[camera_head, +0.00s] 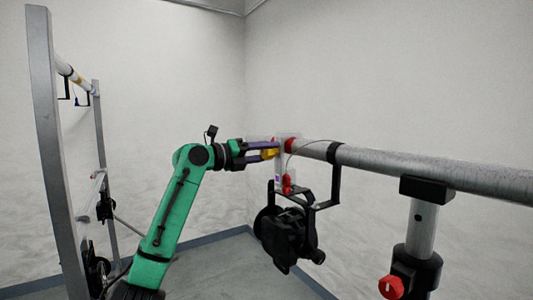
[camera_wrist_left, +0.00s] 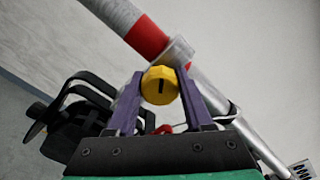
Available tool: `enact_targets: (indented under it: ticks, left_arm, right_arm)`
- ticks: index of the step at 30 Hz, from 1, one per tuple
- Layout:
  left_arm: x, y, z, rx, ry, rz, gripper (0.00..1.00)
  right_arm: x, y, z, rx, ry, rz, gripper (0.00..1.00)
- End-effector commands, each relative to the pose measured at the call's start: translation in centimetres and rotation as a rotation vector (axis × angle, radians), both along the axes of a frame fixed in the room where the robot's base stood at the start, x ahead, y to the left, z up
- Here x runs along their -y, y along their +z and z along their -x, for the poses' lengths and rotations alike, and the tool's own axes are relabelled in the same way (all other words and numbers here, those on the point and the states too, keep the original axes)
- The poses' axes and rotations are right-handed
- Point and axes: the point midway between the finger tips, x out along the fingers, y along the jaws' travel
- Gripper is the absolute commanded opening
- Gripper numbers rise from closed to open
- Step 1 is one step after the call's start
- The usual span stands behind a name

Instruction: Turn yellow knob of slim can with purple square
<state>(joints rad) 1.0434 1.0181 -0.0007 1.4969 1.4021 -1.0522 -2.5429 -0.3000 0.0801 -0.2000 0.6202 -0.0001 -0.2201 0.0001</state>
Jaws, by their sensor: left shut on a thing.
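A black can (camera_head: 287,238) hangs in its black yoke (camera_head: 336,180) from the grey pipe. The yellow knob (camera_head: 268,153) is on the pale clamp (camera_head: 282,168) at the pipe's left end, and a small purple mark shows on this clamp. My left gripper (camera_head: 270,149) is shut on the yellow knob from the left. In the left wrist view the knob (camera_wrist_left: 160,86) sits between the two purple fingers, its dark slot facing the camera and standing nearly upright. The can (camera_wrist_left: 75,120) shows at the left there. My right gripper is not in view.
The grey pipe (camera_head: 430,172) runs right from the clamp, with a red band near its end. A post with a red knob (camera_head: 391,287) stands under it. A metal frame (camera_head: 50,150) with other hanging gear stands at the left. Pale walls lie behind.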

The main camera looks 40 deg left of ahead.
Motion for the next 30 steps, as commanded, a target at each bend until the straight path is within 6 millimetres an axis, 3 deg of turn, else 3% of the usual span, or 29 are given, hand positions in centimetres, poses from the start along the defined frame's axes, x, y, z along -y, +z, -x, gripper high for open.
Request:
enact_targets:
  ticks: [15, 30]
  left_arm:
    - [0.08, 0.03, 0.01, 0.097, 0.003, -0.328, 0.0]
    - [0.07, 0.08, 0.03, 0.114, 0.004, -0.379, 0.0]
  right_arm:
    - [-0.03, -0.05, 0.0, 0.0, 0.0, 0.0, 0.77]
    - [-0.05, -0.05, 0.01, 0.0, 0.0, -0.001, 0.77]
